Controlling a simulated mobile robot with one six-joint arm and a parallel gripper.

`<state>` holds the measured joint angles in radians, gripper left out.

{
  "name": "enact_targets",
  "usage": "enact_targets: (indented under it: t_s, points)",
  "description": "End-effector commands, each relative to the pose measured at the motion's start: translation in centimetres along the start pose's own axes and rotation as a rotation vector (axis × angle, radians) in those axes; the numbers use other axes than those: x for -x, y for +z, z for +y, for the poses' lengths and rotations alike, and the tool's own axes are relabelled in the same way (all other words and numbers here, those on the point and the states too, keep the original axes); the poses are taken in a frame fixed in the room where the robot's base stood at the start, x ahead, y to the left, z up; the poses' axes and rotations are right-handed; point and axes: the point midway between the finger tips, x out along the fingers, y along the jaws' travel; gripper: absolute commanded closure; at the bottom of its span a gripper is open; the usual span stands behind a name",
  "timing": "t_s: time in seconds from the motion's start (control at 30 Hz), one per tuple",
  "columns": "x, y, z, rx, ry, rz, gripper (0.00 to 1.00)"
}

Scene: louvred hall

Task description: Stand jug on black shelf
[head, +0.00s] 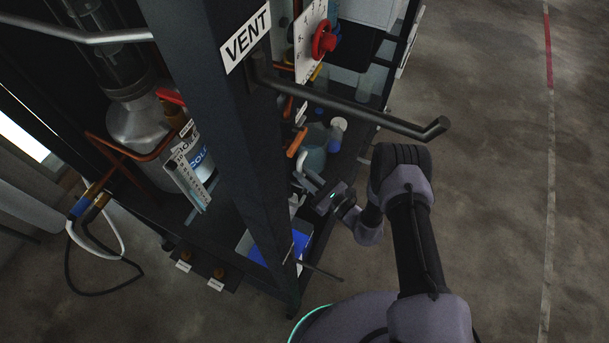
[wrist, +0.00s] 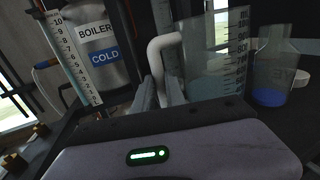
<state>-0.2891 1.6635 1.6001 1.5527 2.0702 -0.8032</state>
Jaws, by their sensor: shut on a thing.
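A clear jug (wrist: 217,58) with a printed scale and a white handle (wrist: 155,50) stands out in the wrist view. My gripper (wrist: 162,92) has its fingers together at the lower part of that handle, shut on it.
A flask with blue liquid (wrist: 272,75) stands right of the jug. A BOILER COLD tank (wrist: 93,48) and a scale strip (wrist: 74,58) stand left. The rack post (head: 232,130) and a bar handle (head: 350,106) are close to my arm. Floor at right (head: 490,200) is clear.

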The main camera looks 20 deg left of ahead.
Motion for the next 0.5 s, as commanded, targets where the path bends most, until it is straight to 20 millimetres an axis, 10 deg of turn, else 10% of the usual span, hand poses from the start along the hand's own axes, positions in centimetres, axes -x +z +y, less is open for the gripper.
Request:
enact_targets:
  t_s: [0.2,0.23,0.33,0.5]
  points:
    - [-0.02,-0.23,-0.04,0.001,0.000,-0.001,1.00]
    - [0.00,-0.20,-0.01,0.000,0.000,0.000,0.81]
    - [0.00,-0.11,-0.02,0.000,0.000,0.000,0.63]
    - [0.00,-0.10,-0.02,0.000,0.000,-0.001,0.63]
